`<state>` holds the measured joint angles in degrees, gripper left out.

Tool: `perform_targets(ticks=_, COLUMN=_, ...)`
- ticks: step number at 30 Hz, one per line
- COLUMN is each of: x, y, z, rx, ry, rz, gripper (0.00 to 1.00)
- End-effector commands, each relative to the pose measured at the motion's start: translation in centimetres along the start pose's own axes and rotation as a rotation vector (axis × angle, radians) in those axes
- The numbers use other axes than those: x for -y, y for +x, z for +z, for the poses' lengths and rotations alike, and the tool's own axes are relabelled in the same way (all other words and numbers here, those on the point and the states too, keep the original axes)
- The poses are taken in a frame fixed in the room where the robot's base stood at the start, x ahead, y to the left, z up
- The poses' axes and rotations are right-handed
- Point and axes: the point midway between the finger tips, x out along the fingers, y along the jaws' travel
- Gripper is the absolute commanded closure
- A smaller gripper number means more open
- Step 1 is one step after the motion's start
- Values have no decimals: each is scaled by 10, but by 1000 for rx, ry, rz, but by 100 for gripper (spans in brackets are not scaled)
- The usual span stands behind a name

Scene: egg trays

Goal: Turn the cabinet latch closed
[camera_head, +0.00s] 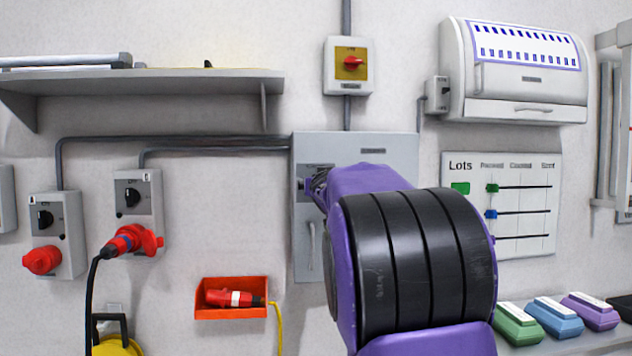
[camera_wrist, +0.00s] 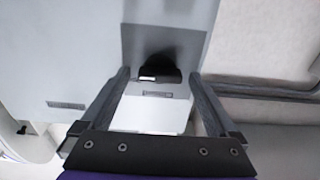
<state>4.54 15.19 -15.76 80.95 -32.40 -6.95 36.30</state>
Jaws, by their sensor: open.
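The grey wall cabinet (camera_head: 400,150) is in the middle of the head view, its door flat against the front. Its latch, a black knob (camera_wrist: 160,66) on a darker grey plate, shows in the wrist view just ahead of the fingertips. My gripper (camera_wrist: 159,76) is open, with one finger on each side of the knob's line. I cannot tell whether the fingers touch it. In the head view my gripper (camera_head: 318,184) is at the cabinet's upper left, and my purple wrist hides the latch and much of the door.
A vertical handle (camera_head: 311,246) is on the cabinet's lower left. A yellow-plated red switch (camera_head: 350,63) is above. Left are a shelf (camera_head: 180,80), sockets with red plugs (camera_head: 128,240) and an orange bin (camera_head: 232,312). Right are a lots board (camera_head: 540,170) and several coloured boxes (camera_head: 555,315).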

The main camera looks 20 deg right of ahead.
Motion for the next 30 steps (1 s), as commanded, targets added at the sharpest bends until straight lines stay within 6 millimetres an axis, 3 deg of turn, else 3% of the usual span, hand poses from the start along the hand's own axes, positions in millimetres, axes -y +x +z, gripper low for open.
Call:
perform_targets(ticks=6, x=0, y=0, z=0, rx=0, ry=0, rz=0, gripper=5)
perform_targets(ticks=7, x=0, y=0, z=0, rx=0, ry=0, rz=0, gripper=9)
perform_targets(ticks=21, x=0, y=0, z=0, rx=0, ry=0, rz=0, gripper=91)
perform_targets(ticks=30, x=0, y=0, z=0, rx=0, ry=-42, rz=0, gripper=91)
